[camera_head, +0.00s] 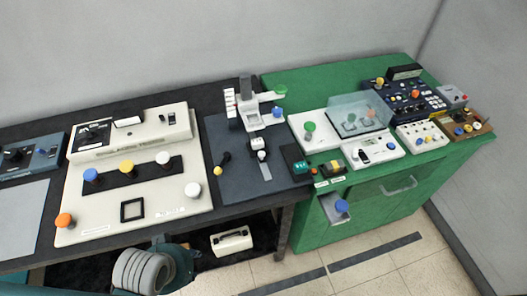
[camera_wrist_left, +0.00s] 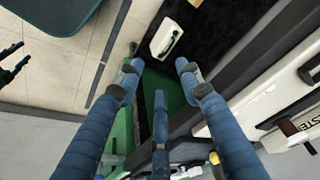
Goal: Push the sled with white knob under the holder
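The sled with the white knob (camera_head: 257,143) sits on a light rail (camera_head: 265,171) on the dark grey board, just in front of the white holder (camera_head: 250,115). The holder stands upright with a grey block on top and a green knob on its right arm.
A white panel (camera_head: 135,205) with coloured knobs lies left of the board. A black-handled knob (camera_head: 222,163) stands on the board left of the rail. A green cabinet (camera_head: 400,185) bearing several devices stands at right. A white case (camera_head: 231,241) sits below the table.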

